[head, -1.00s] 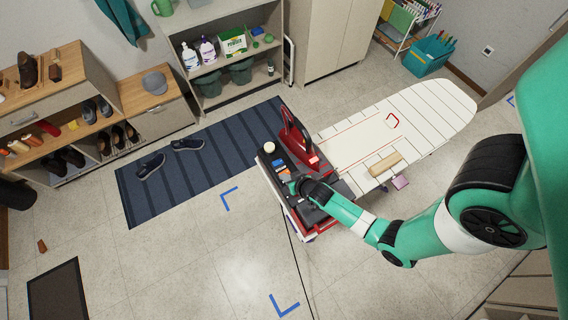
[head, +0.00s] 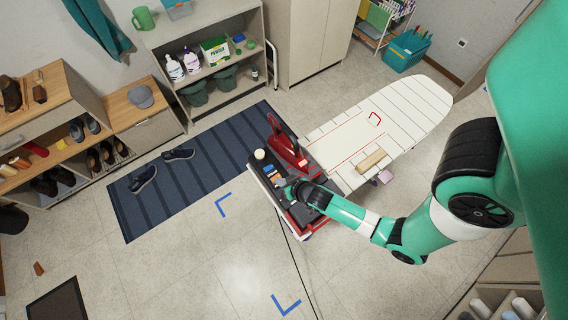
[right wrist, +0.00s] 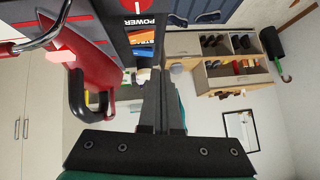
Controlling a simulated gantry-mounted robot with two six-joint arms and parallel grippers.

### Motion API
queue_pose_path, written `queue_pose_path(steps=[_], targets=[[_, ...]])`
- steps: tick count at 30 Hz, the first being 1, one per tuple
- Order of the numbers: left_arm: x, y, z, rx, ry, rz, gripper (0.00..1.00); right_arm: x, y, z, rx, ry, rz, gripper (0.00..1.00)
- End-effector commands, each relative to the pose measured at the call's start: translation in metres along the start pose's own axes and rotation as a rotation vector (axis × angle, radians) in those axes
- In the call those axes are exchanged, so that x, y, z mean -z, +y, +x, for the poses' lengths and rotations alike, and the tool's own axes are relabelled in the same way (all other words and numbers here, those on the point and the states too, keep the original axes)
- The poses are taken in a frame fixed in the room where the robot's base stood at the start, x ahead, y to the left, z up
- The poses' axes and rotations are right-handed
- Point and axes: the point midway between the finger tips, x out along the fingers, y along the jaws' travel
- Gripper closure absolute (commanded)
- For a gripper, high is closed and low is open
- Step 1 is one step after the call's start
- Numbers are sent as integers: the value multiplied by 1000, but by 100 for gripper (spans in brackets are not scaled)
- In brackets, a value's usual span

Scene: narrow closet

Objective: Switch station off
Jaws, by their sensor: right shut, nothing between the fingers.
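The station (head: 299,214) is a dark-topped box with red and white sides at the near end of the ironing board. A red iron (head: 288,150) stands on its far side. In the right wrist view, the iron (right wrist: 92,72) is at the left, and the station's dark panel (right wrist: 118,42) carries a POWER label (right wrist: 137,21) beside orange and blue marked parts (right wrist: 140,38). My right gripper (head: 284,187) is shut and empty at the panel, close to the coloured parts; it also shows in the right wrist view (right wrist: 173,78). Contact cannot be told. My left gripper is not in view.
The white ironing board (head: 412,107) extends to the upper right, with a wooden block (head: 370,160) on it. A dark striped mat (head: 190,196) with shoes lies left of the station. A cord (head: 292,265) runs across the floor. Open floor lies in front.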

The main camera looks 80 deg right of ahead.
Motion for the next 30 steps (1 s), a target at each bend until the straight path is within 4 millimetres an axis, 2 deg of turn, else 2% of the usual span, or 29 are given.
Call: queue_pose_path(steps=[3,9,13,30], targets=[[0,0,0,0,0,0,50,-2,-8,-26,4,1,-5,100],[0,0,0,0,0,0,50,-3,-14,-52,2,1,-1,100],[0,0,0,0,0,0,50,-2,-15,-57,0,2,0,100],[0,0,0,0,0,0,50,-2,-16,-57,3,1,-1,100]])
